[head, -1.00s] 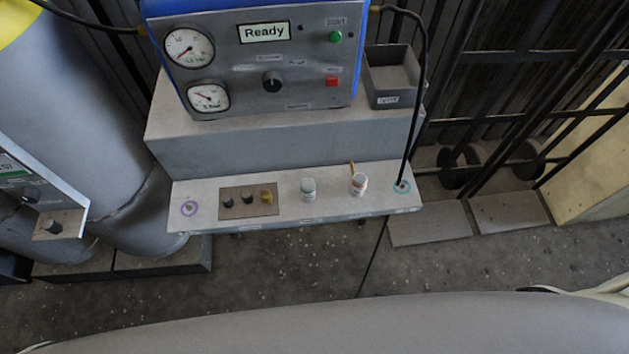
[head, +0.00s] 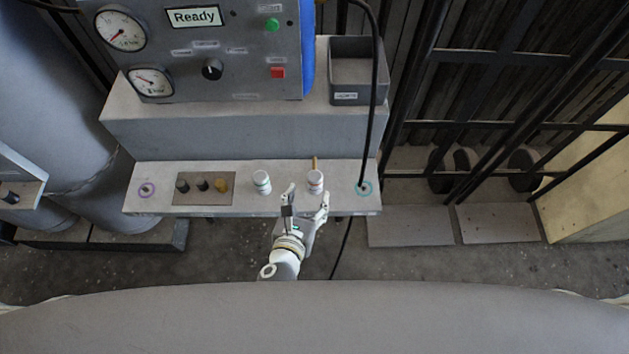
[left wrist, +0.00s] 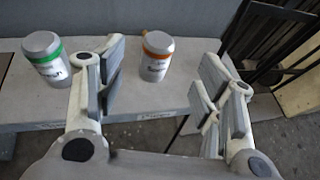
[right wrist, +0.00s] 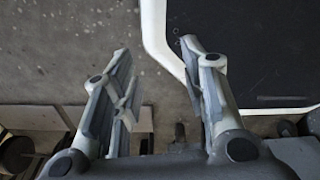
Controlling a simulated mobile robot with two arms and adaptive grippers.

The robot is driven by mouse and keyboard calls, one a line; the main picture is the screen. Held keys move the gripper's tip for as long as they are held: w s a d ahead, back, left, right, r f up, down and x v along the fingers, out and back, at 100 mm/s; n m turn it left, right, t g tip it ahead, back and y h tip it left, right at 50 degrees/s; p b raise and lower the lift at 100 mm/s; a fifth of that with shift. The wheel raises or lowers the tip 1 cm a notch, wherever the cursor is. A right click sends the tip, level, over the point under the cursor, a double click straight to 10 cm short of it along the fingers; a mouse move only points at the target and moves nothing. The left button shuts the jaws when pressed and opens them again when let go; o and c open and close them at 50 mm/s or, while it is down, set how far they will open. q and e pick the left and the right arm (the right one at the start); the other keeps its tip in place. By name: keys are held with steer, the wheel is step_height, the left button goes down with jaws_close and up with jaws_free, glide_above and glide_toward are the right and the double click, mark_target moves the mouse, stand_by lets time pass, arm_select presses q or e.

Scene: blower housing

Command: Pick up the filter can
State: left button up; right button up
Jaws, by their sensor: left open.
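Two grey filter cans with pale lids stand upright on the bench ledge. The left can (head: 262,182) has a green band in the left wrist view (left wrist: 46,60). The right can (head: 316,182) has an orange band in the left wrist view (left wrist: 157,58); its label is too blurred to read surely. My left gripper (head: 308,193) is open and empty at the ledge's front edge, just short of the orange-banded can, which shows between its fingers. I cannot tell if a finger touches it. My right gripper (right wrist: 158,62) is open and empty, away from the ledge.
The ledge (head: 235,204) also bears a plate with small knobs (head: 203,186) and a black cable (head: 367,140) ending right of the cans. The control panel (head: 236,70) reads "Ready". An open grey bin (head: 357,82) stands behind. Black railings (head: 500,125) stand at right.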

mark_target(314, 180)
arm_select(q)
steer(key=x, duration=0.9)
steer(key=shift+w+f+b, duration=0.15)
steer(key=shift+w+b, duration=0.05)
steer(key=shift+b, duration=0.2)
arm_select(e)
steer(key=shift+d+f, duration=0.45)
steer(key=shift+d, duration=0.25)
arm_select(q)
steer(key=shift+c, duration=0.4)
arm_select(e)
steer(key=shift+a, duration=0.1)
arm_select(q)
steer(key=shift+c, duration=1.1)
steer(key=c, duration=0.9)
arm_select(e)
steer(key=shift+a, duration=0.15)
